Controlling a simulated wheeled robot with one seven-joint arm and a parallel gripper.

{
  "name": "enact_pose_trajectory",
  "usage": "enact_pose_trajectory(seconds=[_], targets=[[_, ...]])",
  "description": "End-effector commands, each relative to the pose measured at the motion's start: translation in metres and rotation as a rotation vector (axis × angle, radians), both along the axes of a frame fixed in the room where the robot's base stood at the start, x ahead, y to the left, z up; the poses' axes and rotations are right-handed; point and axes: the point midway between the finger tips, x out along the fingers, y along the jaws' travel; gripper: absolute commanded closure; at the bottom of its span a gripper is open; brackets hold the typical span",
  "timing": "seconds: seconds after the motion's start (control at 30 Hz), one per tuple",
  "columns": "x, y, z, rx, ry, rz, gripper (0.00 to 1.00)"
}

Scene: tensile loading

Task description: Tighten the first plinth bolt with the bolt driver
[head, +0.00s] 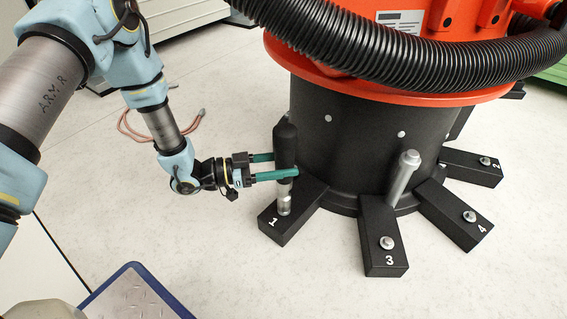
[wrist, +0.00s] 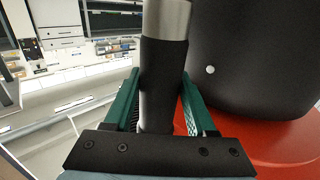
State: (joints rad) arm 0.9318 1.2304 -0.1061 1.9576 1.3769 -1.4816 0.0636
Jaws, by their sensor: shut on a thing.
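My gripper (head: 274,165) is shut on the bolt driver (head: 285,145), a black-handled tool with a silver socket end. The driver stands about upright, its socket (head: 284,202) down at the plinth foot marked 1 (head: 294,228). The bolt on foot 1 is hidden by the socket, and I cannot tell how fully it is seated. In the wrist view the driver's dark handle (wrist: 160,80) runs between my green fingers (wrist: 158,100), with its silver part at the top edge.
The black plinth (head: 340,140) under the orange machine stands just right of the driver. A grey post (head: 403,178) rises near foot 3. A blue-edged tray (head: 135,295) lies at lower left. Floor left of foot 1 is clear.

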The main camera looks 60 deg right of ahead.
Motion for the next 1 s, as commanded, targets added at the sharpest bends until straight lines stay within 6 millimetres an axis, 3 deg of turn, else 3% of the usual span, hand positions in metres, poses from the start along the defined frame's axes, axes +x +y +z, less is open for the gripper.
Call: enact_pose_trajectory(seconds=[1.0], targets=[[-0.0003, -0.0005, -0.0075, -0.004, 0.002, -0.001, 1.00]])
